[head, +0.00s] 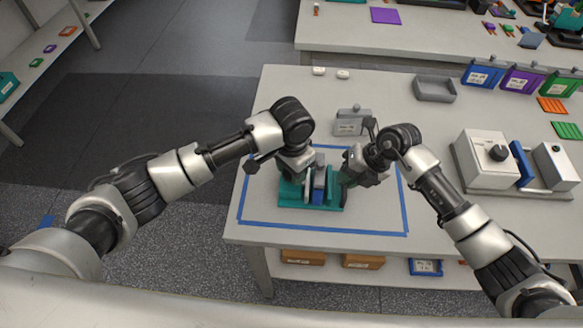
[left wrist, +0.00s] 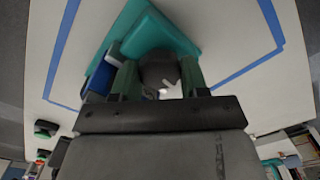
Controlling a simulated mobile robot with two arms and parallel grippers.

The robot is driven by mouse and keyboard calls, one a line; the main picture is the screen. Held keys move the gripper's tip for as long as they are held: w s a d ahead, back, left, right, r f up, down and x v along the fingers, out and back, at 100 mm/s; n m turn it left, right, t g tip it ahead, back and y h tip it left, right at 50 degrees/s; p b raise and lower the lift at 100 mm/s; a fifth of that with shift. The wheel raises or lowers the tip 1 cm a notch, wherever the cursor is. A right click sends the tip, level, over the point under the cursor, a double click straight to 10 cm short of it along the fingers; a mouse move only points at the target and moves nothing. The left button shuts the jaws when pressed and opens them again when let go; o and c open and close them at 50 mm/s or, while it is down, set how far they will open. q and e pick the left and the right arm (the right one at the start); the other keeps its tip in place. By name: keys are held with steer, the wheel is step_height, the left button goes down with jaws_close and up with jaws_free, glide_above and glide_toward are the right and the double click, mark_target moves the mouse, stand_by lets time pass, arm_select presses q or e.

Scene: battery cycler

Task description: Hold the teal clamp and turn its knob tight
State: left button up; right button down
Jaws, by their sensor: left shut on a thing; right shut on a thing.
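The teal clamp (head: 325,208) stands on the table inside a blue tape outline, with a blue piece (head: 318,184) upright between its plates. In the left wrist view the clamp's teal base (left wrist: 160,38) and the blue piece (left wrist: 100,78) show. My left gripper (head: 297,168) is at the clamp's left side. In the left wrist view its fingers (left wrist: 159,82) are on either side of a dark round knob (left wrist: 157,66), shut on it. My right gripper (head: 346,178) is shut at the clamp's right side, seemingly on its teal body; the contact is partly hidden.
A grey labelled block (head: 351,122) stands just behind the clamp. A grey tray (head: 435,88) and blue, purple and green bins are at the back right. A white machine with a dark dial (head: 488,160) stands at the right. The table's front edge is close to the clamp.

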arm_select(q)
steer(key=m, duration=1.4)
steer(key=shift+r+m, duration=0.1)
steer(key=shift+m, duration=2.6)
steer(key=o, duration=0.9)
steer(key=shift+s, duration=0.1)
step_height(320, 180, up, 12)
steer(key=shift+f, duration=0.1)
